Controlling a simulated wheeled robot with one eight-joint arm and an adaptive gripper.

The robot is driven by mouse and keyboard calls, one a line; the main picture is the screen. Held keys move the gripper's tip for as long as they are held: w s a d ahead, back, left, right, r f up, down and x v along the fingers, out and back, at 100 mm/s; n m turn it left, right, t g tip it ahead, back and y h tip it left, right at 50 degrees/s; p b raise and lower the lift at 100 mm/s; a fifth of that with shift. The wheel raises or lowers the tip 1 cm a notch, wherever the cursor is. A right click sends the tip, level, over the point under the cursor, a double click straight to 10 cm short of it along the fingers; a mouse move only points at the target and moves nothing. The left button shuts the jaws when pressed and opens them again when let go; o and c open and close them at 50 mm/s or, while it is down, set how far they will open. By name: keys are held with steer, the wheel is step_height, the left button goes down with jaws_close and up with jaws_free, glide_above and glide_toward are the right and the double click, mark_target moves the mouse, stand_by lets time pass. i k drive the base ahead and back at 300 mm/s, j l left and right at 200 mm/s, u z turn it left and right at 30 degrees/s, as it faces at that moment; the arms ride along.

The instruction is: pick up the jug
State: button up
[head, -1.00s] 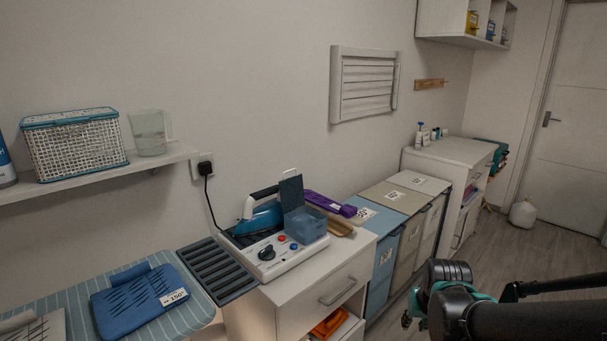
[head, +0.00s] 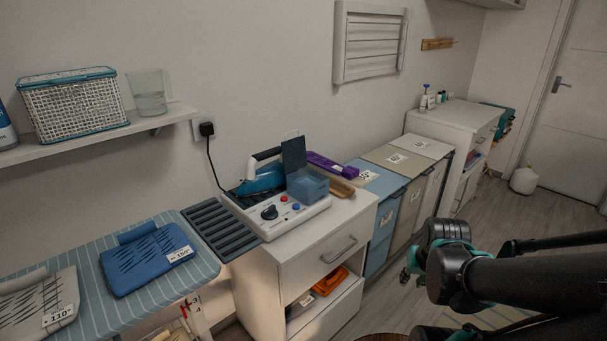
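A clear, see-through jug (head: 149,94) stands upright on the white wall shelf (head: 88,143) at the left of the head view. It stands just right of a woven basket with a teal rim, with a small gap between them. My dark arm (head: 500,280) with teal joint bands shows at the lower right, far from the jug. My gripper's fingers cannot be made out in this view. Nothing hides the jug.
The woven basket (head: 75,105) and a blue bottle (head: 4,130) share the shelf. Below are a striped ironing board (head: 205,258) with folded cloths and a white drawer cabinet (head: 300,255) bearing an iron station. Lidded bins (head: 380,225) stand to the right. Grey floor is open at the far right.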

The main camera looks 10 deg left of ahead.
mark_target(147, 85)
steer(key=u, duration=1.6)
